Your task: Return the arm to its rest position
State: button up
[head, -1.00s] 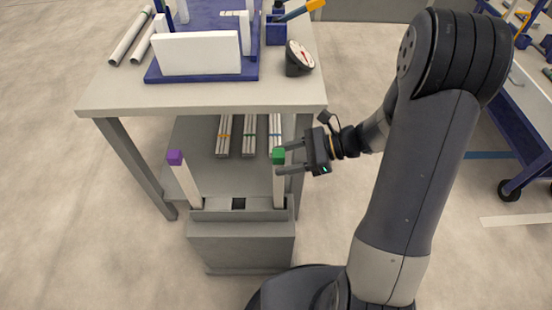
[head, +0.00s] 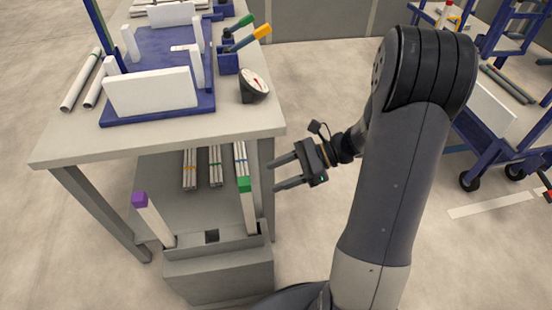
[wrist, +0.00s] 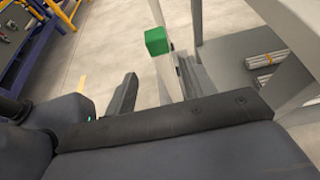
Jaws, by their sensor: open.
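My gripper (head: 279,174) is open and empty in the head view, to the right of the grey table's leg. Its two fingers point left, apart from everything. A pale pipe with a green top (head: 245,184) stands tilted in a grey holder box (head: 218,275), left of the fingers. The green-topped pipe also shows in the wrist view (wrist: 156,41), beyond the fingers (wrist: 158,88). A pale pipe with a purple top (head: 139,199) leans in the box's left side.
The grey table (head: 170,148) bears a blue fixture with white plates (head: 150,92) and a black gauge (head: 253,88). Bundled pipes (head: 215,166) lie on its lower shelf. A blue cart (head: 490,140) stands at the right.

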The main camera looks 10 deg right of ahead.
aim_at(240, 184)
jog(key=b+x, duration=0.1)
jog(key=x, duration=0.9)
jog(key=shift+a+b, duration=0.1)
jog(key=shift+b, duration=0.2)
jog(key=shift+a+r+p, duration=0.3)
jog(key=shift+r+p, duration=0.8)
jog(key=shift+r, duration=0.2)
jog(key=shift+f, duration=0.15)
